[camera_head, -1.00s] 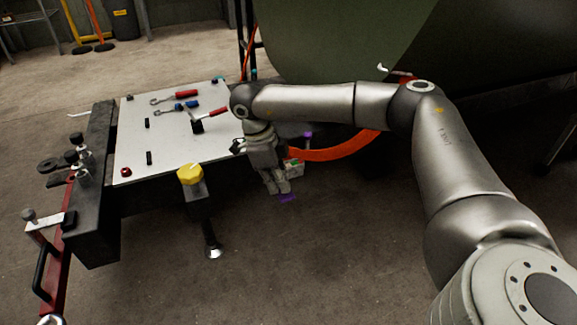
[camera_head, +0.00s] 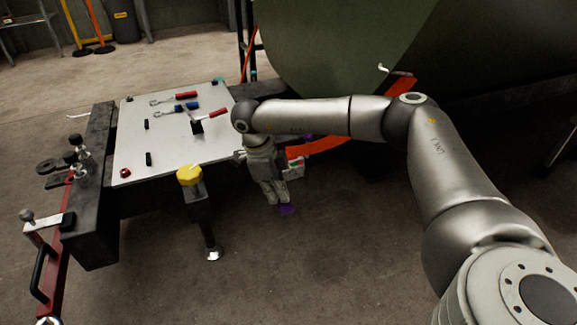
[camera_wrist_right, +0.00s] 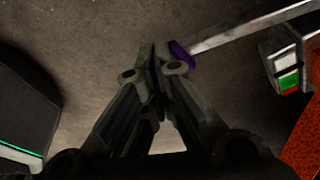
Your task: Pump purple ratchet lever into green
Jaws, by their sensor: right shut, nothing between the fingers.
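The purple end of the ratchet lever (camera_head: 287,210) shows low beside my right gripper's fingertips. It also shows in the right wrist view (camera_wrist_right: 180,54), at the end of a pale bar running to the upper right. My right gripper (camera_head: 277,202) points down, shut and empty, with its tips (camera_wrist_right: 161,58) right against or beside the purple end; contact is not certain. The ratchet's small indicator block (camera_wrist_right: 286,78) has white, green and red bands. No pointer on it can be made out. My left gripper is out of view.
A white-topped workbench (camera_head: 135,165) with tools stands left of my right gripper. An orange strap or band (camera_head: 322,146) runs behind the wrist; it is close at the right in the wrist view. A large green fuselage (camera_head: 330,40) stands behind. The floor in front is clear.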

